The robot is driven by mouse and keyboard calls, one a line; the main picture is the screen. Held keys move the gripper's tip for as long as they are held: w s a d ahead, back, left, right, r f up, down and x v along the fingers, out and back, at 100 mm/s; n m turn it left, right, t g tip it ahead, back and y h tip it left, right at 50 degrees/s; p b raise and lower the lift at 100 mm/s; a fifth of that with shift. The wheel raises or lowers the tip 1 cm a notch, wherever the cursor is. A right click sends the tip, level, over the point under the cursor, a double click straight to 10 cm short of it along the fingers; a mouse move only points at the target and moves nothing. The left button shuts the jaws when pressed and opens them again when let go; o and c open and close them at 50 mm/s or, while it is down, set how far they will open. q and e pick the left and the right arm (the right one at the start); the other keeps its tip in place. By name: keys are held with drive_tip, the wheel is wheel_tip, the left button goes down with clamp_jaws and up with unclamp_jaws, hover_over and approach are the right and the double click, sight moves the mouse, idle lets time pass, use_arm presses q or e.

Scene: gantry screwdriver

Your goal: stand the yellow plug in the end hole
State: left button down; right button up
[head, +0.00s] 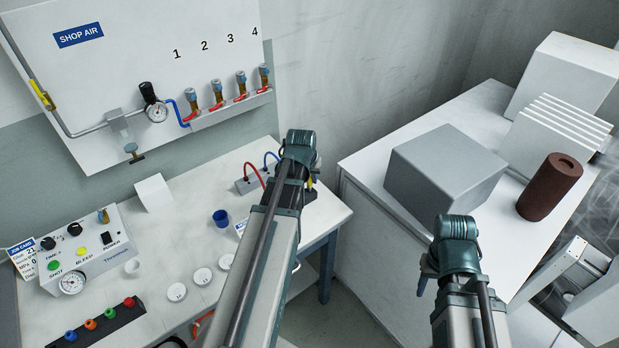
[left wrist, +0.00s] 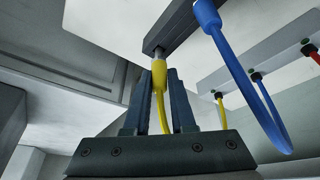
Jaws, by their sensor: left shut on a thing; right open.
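My left gripper (left wrist: 159,82) is shut on the yellow plug (left wrist: 158,75), whose yellow cable hangs down between the fingers. The plug's grey metal tip meets the end of a dark grey bar (left wrist: 185,22) in the left wrist view. I cannot tell whether the tip is in a hole or only against it. A blue plug (left wrist: 206,14) sits further along that bar, with its cable looping down. In the head view my left gripper (head: 299,182) is at the grey block (head: 248,184) with red and blue cables, mostly hidden by my arm. My right gripper (head: 424,272) is open, largely hidden by its wrist.
Several white discs (head: 177,292), a blue cup (head: 221,218) and a white control box (head: 85,255) are on the left table. A grey box (head: 445,172) and brown cylinder (head: 548,190) stand on the right bench. A floor gap separates the two.

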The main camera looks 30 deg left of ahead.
use_arm(q)
drive_tip(key=shift+f+b, duration=0.9)
drive_tip(key=shift+f, duration=0.15)
drive_tip(key=c, duration=0.7)
unclamp_jaws()
drive_tip(key=shift+r, duration=0.15)
drive_tip(key=p+v, duration=1.2)
drive_tip(key=v, duration=0.1)
drive_tip(key=shift+s+r+p, duration=0.1)
drive_tip(key=shift+r+p, duration=0.15)
drive_tip(key=shift+p, duration=0.1)
